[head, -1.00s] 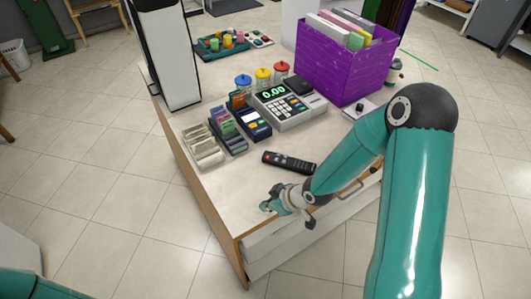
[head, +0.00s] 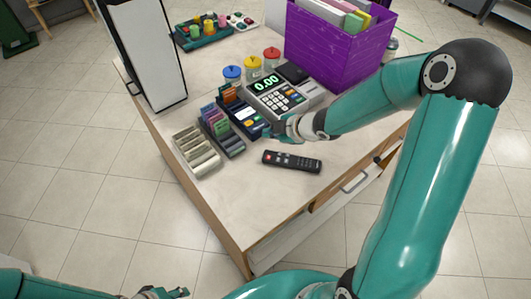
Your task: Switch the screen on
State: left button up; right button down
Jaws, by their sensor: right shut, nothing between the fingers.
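A black remote control (head: 292,161) with a red button lies flat on the counter. A tall panel with a black frame and a pale face (head: 156,55), probably the screen, stands at the counter's back left. I cannot tell whether it is lit. My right gripper (head: 270,131) is shut and empty, just behind the remote and close to the card terminal (head: 243,114). It looks apart from the remote; whether it touches the terminal is unclear. My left gripper (head: 176,293) is at the bottom edge, in front of the counter and partly cut off.
A cash register (head: 284,97) with a green display stands behind the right gripper. Coin and card trays (head: 197,153) are to the left. A purple box (head: 338,52) of folders and three coloured-lid jars (head: 252,67) stand behind. The counter's front (head: 250,205) is clear.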

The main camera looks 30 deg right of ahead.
aim_at(270, 158)
jog(key=shift+f, duration=0.1)
notch_tip(270, 158, down, 9)
jog(key=b, duration=0.8)
jog(key=shift+b, duration=0.3)
dwell(1.0)
jog(key=shift+f+b, duration=0.2)
jog(key=shift+b, duration=0.15)
jog(key=shift+f+b, duration=0.3)
jog(key=shift+f, duration=0.05)
dwell(0.5)
jog(key=shift+r, duration=0.15)
jog(key=shift+s+r+p, duration=0.1)
jog(key=shift+r+p, duration=0.55)
jog(key=shift+p, duration=0.1)
